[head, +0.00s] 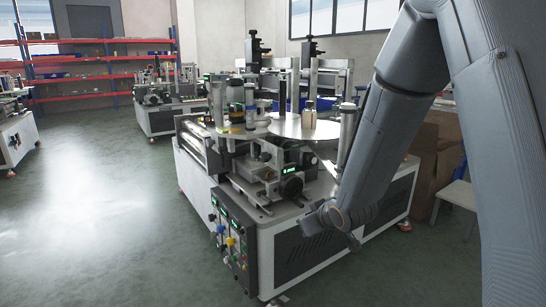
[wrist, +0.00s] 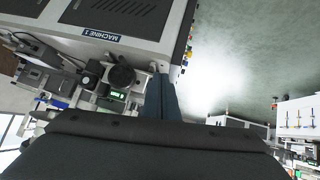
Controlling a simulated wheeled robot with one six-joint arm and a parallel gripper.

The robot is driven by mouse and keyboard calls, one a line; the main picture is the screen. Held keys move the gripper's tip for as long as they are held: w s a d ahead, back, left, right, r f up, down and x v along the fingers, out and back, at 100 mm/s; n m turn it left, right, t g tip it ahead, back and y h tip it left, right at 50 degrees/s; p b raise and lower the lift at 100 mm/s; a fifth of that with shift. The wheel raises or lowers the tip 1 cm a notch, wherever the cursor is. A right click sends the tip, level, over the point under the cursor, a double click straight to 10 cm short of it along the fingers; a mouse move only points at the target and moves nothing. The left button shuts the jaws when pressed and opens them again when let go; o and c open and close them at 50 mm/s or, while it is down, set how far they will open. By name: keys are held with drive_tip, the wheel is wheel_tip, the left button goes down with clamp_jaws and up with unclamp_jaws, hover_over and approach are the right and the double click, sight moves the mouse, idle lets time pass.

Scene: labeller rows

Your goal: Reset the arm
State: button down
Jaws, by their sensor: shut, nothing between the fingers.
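My arm comes down from the upper right of the head view, and its wrist end hangs in front of the labelling machine (head: 330,190). In the wrist view my gripper (wrist: 162,82) shows as narrow blue-grey fingers close together, with nothing held between them. A small bottle (head: 308,116) stands on the machine's round turntable (head: 290,127). Part of the machine's right side is hidden behind my arm.
A control panel (head: 231,240) with coloured knobs is on the machine's front corner. A second machine (head: 168,105) stands behind, and another (head: 14,135) at the left edge. A white stool (head: 458,195) stands at right. The floor (head: 95,220) at left is clear.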

drive_tip(key=s+d+r+m+g+h+p, duration=0.1)
drive_tip(key=s+d+r+m+g+p, duration=0.1)
drive_tip(key=s, duration=0.8)
drive_tip(key=s+d+r+m+g+h+p, duration=0.1)
drive_tip(key=s+d+r+m+g+p, duration=0.1)
drive_tip(key=s, duration=0.8)
drive_tip(key=s+d+r+m+g+h+p, duration=0.1)
drive_tip(key=s+d+g, duration=0.4)
drive_tip(key=s, duration=0.5)
wheel_tip(320, 180, up, 3)
drive_tip(key=shift+s+d+f+m+p, duration=0.15)
drive_tip(key=shift+s+m+p, duration=0.1)
drive_tip(key=shift+m+p, duration=0.45)
